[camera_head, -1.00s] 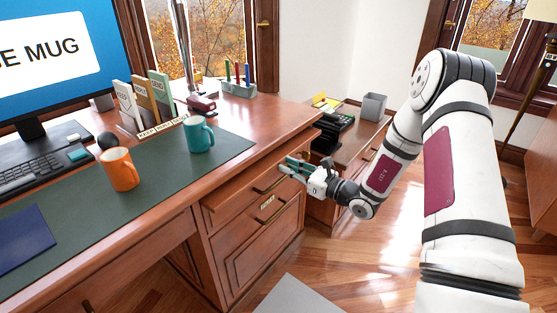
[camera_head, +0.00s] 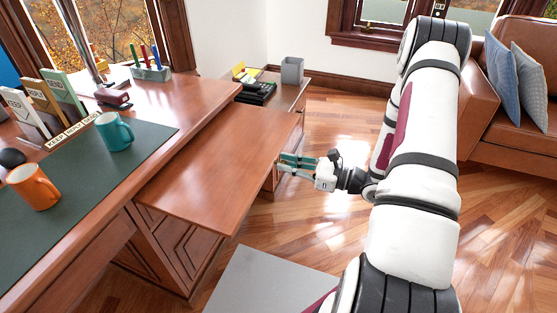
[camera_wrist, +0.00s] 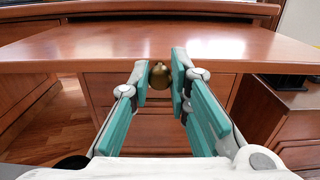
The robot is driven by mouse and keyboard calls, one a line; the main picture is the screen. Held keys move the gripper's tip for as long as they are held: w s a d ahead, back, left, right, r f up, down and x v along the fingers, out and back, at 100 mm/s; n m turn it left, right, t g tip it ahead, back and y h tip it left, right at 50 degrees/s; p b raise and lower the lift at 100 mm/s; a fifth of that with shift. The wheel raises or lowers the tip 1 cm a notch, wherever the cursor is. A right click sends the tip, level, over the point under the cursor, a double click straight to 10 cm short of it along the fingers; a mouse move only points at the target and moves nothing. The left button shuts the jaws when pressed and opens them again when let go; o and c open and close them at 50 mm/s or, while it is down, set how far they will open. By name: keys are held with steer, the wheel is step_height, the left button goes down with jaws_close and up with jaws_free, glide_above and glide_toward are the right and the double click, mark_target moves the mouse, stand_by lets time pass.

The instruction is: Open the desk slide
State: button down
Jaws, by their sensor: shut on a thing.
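The desk slide (camera_head: 222,165) is a flat reddish-brown board that sticks far out from the desk over the drawers. In the wrist view its top (camera_wrist: 160,42) and front edge lie straight ahead. A round brass knob (camera_wrist: 160,75) sits on that front edge, between my teal fingertips. My gripper (camera_head: 284,163) is at the slide's outer edge and is shut on the knob. The knob is hidden in the head view.
A side cabinet (camera_head: 288,97) stands beyond the slide. A grey panel (camera_head: 265,285) is in front. A brown sofa (camera_head: 515,120) is at right; open floor lies between.

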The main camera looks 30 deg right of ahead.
stand_by(0.3)
steer(key=c, duration=1.5)
jaws_free()
steer(key=shift+d, duration=0.1)
steer(key=v, duration=1.2)
